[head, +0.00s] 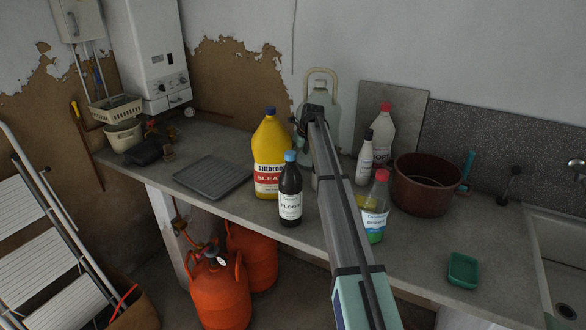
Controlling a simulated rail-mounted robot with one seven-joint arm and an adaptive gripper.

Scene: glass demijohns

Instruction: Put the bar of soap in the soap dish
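A small green rectangular dish (463,269), which looks like the soap dish, lies on the grey counter near its front edge, left of the sink. It appears empty. I cannot make out a bar of soap; my arm hides part of the counter. My arm reaches from the bottom middle up and away over the counter. My gripper (303,122) is at its far end, near the large clear demijohn and behind the yellow bleach bottle. It is small and dark, and its fingers cannot be told apart. It is far to the left of and behind the dish.
The yellow bleach bottle (270,155), dark floor-cleaner bottle (290,195), demijohn (322,96), dish-soap bottle (375,215) and white bottles (381,135) crowd around my arm. A brown pot (423,188) stands behind the dish. A grey drainer mat (212,177) lies left; counter around the dish is clear.

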